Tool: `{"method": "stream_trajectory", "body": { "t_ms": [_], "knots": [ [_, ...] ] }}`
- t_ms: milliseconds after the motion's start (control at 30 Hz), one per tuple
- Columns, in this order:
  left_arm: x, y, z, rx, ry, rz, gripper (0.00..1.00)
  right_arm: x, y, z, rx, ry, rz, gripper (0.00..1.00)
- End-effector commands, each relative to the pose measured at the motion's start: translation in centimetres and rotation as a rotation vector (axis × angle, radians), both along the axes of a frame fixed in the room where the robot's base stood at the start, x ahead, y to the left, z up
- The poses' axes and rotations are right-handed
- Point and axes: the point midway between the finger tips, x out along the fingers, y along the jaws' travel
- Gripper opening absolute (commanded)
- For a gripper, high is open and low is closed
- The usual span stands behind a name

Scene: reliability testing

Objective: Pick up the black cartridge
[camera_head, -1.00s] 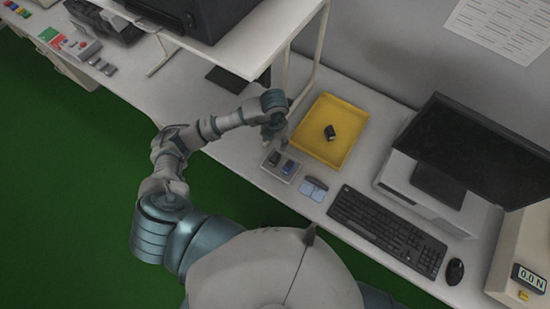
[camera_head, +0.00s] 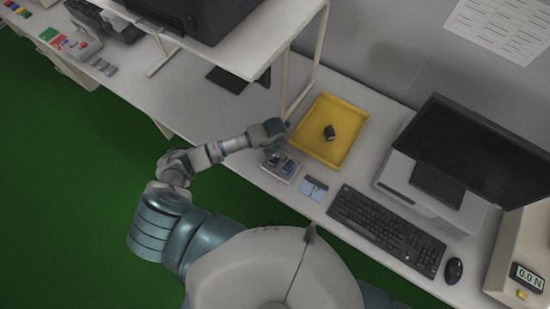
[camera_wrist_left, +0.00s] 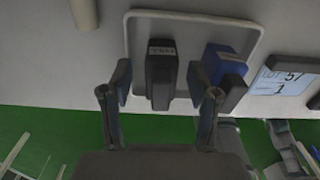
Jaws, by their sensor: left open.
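The black cartridge (camera_wrist_left: 161,75), with a small label on its top, sits in a small light grey tray (camera_wrist_left: 192,17) in the left wrist view. A blue and black cartridge (camera_wrist_left: 227,72) sits to its right in the same tray. My left gripper (camera_wrist_left: 162,88) is open, with one finger on each side of the black cartridge; I see a gap on both sides. In the head view my left gripper (camera_head: 276,152) is over the small tray (camera_head: 291,176) and partly hides the cartridges. My right gripper is not in view.
A yellow tray (camera_head: 350,113) with a small black object (camera_head: 330,132) lies behind the small tray. A blue-and-white label card (camera_head: 313,189), keyboard (camera_head: 387,229), mouse (camera_head: 453,271) and monitor (camera_head: 475,150) are to the right. A shelf post (camera_head: 318,60) stands close behind my left arm.

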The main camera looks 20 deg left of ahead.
Motion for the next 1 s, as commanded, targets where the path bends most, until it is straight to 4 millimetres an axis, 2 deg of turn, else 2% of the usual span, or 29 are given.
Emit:
{"method": "stream_trajectory", "body": {
  "t_ms": [133, 367, 767, 1000],
  "knots": [
    [0.0, 0.0, 0.0, 0.000, 0.000, 0.000, 0.58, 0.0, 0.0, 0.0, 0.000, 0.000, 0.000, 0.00],
    [0.0, 0.0, 0.1, -0.001, 0.000, 0.000, 0.00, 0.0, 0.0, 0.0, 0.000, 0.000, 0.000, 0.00],
    [0.1, 0.0, 0.4, -0.001, -0.001, 0.000, 0.00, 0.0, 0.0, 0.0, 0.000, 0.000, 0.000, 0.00],
    [0.1, 0.0, 2.9, -0.001, -0.003, -0.001, 0.00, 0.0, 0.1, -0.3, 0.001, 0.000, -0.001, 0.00]
  ]
}}
